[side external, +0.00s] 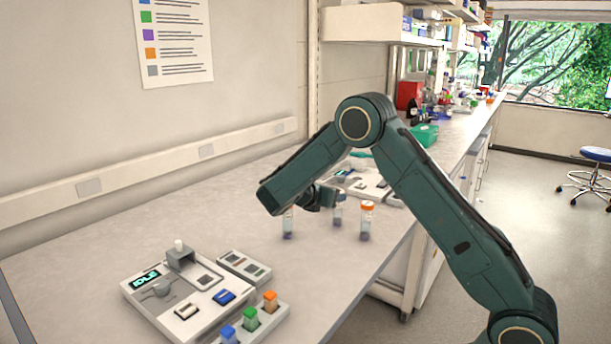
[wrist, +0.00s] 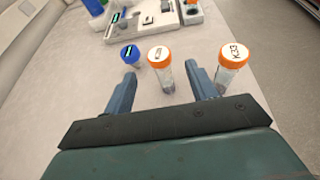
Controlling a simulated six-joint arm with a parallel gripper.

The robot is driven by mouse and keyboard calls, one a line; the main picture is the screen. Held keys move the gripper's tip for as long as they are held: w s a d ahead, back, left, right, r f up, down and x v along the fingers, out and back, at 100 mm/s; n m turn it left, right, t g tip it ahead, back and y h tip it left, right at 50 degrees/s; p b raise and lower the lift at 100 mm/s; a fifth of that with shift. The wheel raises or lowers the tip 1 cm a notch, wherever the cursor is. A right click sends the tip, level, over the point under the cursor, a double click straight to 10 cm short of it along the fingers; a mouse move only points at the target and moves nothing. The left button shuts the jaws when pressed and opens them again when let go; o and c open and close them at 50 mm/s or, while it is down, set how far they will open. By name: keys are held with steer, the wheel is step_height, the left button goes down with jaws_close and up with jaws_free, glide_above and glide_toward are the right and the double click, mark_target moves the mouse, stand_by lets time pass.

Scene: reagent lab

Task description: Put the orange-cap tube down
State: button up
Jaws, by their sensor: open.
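In the wrist view, an orange-cap tube (wrist: 160,57) with a small mark on its white cap top stands between the fingers of my gripper (wrist: 161,74). The fingers are open, with a gap on each side of the tube. A second orange-cap tube (wrist: 232,60), marked K33, stands right of the right finger. A blue-cap tube (wrist: 131,56) stands by the left fingertip. In the side view, my gripper (side external: 322,198) is low over the bench.
A device with an IDLE screen (side external: 146,279) and a block rack with blue, green and orange pieces (side external: 262,327) stand at the front left of the bench. More equipment (side external: 365,188) stands behind my arm. The bench left of the tubes is clear.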

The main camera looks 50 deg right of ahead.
steer(key=shift+x, duration=1.9)
steer(key=shift+f, duration=0.1)
steer(key=shift+x, duration=2.6)
steer(key=c, duration=1.1)
step_height(320, 180, up, 20)
